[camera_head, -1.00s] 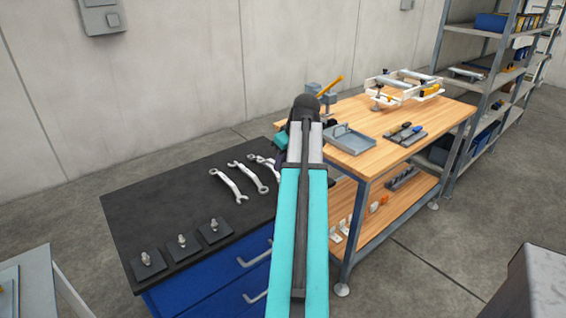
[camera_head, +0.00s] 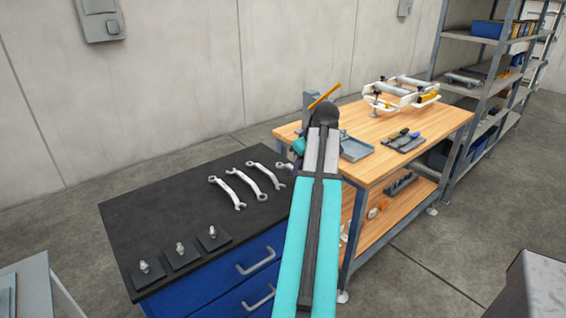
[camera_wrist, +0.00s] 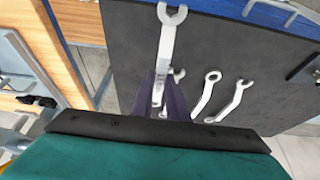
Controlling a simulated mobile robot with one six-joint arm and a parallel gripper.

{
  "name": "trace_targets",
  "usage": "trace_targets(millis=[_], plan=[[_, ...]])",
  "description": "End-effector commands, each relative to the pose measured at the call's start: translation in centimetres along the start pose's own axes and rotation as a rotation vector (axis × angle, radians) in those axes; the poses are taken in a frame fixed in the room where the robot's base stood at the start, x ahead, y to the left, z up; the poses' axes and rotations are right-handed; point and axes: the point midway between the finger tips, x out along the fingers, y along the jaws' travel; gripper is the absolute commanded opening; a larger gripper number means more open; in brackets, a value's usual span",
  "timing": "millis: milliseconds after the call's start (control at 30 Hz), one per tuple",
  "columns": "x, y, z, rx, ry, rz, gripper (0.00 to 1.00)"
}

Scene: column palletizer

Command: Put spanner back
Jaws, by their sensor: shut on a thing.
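My gripper (camera_wrist: 161,95) shows dark purple fingers in the wrist view, shut on a silver spanner (camera_wrist: 168,42). The spanner's open-ended jaw points to the top of that view, over the black bench top (camera_wrist: 130,50). Its lower part is between the fingers. I cannot tell if it touches the bench top. Three other spanners lie side by side on the bench top (camera_head: 150,200) in the head view: left (camera_head: 229,192), middle (camera_head: 246,184) and right (camera_head: 266,174). Another spanner end (camera_head: 282,165) shows beside my arm, which hides the gripper there.
Several dark square plates with upright fittings (camera_head: 181,252) line the bench's front edge. A wooden workbench (camera_head: 375,165) stands close on the right, with a grey tray (camera_head: 357,150) and tools (camera_head: 402,140). The bench top's left and back are clear.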

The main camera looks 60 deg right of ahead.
Motion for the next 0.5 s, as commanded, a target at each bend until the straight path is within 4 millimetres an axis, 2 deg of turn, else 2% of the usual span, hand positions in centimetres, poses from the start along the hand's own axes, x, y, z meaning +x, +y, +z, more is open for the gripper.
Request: trace_targets(millis=[500], plan=[[3.1, 2.3, -5.9, 0.000, -0.001, 0.000, 0.00]])
